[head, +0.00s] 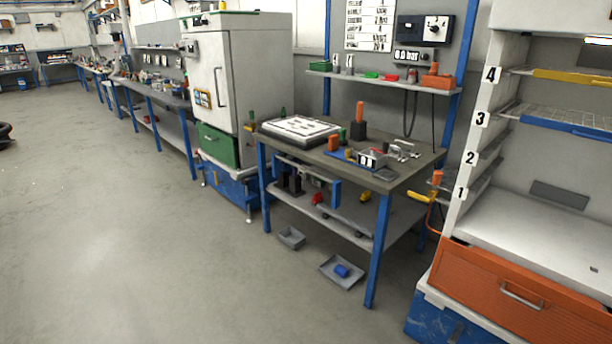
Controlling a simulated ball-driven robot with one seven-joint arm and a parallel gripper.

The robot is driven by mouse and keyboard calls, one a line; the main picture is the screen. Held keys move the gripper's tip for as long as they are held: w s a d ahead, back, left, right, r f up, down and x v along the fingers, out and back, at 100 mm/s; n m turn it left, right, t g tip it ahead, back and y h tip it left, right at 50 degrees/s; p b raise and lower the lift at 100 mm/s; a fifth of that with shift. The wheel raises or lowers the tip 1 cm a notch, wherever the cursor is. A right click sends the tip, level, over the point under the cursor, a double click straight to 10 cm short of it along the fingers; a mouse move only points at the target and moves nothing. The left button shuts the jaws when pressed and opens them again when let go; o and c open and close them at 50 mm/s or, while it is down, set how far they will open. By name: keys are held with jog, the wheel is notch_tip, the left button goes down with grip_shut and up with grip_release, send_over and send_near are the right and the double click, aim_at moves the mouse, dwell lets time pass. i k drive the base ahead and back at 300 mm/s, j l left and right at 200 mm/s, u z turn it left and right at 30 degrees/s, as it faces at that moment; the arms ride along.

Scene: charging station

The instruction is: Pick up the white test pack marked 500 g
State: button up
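I cannot make out a white test pack with a readable 500 g mark. A small pale block (371,158) with a dark mark stands on the workbench (408,178) at centre right; its mark is too small to read. A flat white-topped tray or case (298,130) lies at the back left of the same bench. My gripper is not in view.
Orange and dark items, including an upright orange-handled one (360,112), crowd the bench. Two grey trays lie on the floor, one (342,272) holding a blue cylinder. A numbered rack (476,150) with an orange drawer (520,290) stands right. A white cabinet (240,75) stands behind.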

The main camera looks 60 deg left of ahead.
aim_at(305, 176)
jog(key=u, duration=1.9)
jog(key=i+j+u, duration=0.25)
jog(key=i, duration=0.2)
jog(key=i+u, duration=0.3)
jog(key=i, duration=0.15)
jog(key=i+u, duration=0.15)
jog(key=i, duration=2)
jog(key=i+j+z, duration=0.2)
jog(key=i, duration=0.25)
jog(key=i+z, duration=0.25)
jog(key=i, duration=0.25)
jog(key=i+j+z, duration=0.2)
jog(key=i, duration=0.25)
jog(key=i+j+z, duration=0.25)
jog(key=i+j, duration=0.15)
jog(key=i+j+z, duration=0.55)
jog(key=i+j, duration=0.15)
